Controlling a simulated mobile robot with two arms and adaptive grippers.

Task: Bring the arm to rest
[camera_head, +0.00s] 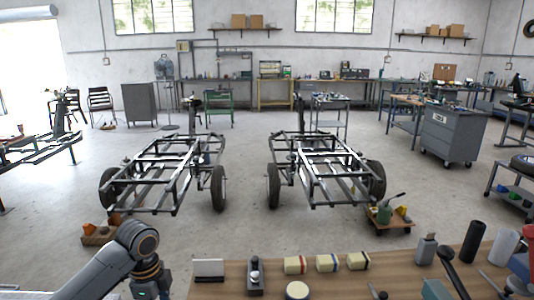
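My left arm (125,255) comes in from the lower left. Its grey joint is bent over, and a dark wrist part with an orange ring points down left of the bench. The bottom edge of the picture cuts it off, so the fingers of my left gripper are out of sight. It touches nothing that I can see. My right arm and gripper do not show.
A wooden bench (225,290) spans the lower right, with several cream blocks (328,263), a white-and-dark box (209,269) and dark cylinders (472,241). Two wheeled frames (165,175) (325,170) stand beyond. Open floor (240,235) lies between.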

